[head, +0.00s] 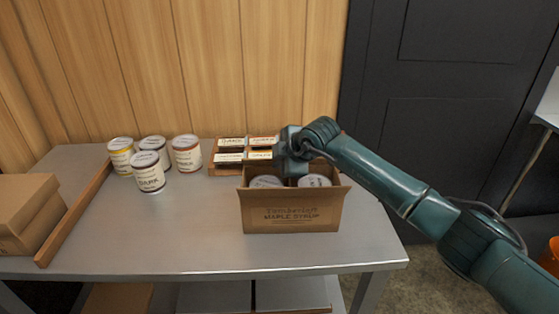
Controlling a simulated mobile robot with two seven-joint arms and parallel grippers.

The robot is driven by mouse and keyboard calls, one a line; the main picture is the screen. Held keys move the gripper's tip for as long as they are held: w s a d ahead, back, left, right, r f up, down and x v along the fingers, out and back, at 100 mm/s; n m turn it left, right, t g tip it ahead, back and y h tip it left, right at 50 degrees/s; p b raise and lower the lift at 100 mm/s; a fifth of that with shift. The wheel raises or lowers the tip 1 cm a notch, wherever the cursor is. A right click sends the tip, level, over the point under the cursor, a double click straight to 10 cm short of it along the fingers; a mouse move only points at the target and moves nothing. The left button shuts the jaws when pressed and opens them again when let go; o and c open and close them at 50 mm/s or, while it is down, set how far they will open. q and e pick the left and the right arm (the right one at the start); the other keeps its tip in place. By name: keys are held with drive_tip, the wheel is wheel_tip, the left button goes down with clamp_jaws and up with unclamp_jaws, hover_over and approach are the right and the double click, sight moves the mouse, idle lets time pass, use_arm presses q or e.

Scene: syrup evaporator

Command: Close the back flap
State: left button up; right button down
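An open cardboard box (290,221) printed "Maple Syrup" stands near the right part of the metal table. Two cans with pale lids, a left can (266,182) and a right can (314,181), show inside it. My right gripper (291,172) reaches in from the right and points down at the back of the box opening, between and behind the cans. Its fingertips are small and dark here, so I cannot tell whether they are open or touch the box. The back flap is largely hidden behind the gripper and wrist. My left gripper is out of view.
A wooden tray (213,171) with several labelled compartments sits just behind the box. Several labelled cans (150,172) stand to the left. The table (170,235) is clear at front left.

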drive_tip(key=shift+s+f+b, duration=0.1)
drive_tip(key=shift+f+b, duration=0.3)
drive_tip(key=shift+b, duration=0.4)
drive_tip(key=shift+t+b, duration=0.4)
drive_tip(key=shift+b, duration=0.1)
drive_tip(key=shift+s, duration=0.1)
drive_tip(key=shift+r, duration=0.2)
drive_tip(key=c, duration=1.6)
unclamp_jaws()
drive_tip(key=shift+c, duration=0.2)
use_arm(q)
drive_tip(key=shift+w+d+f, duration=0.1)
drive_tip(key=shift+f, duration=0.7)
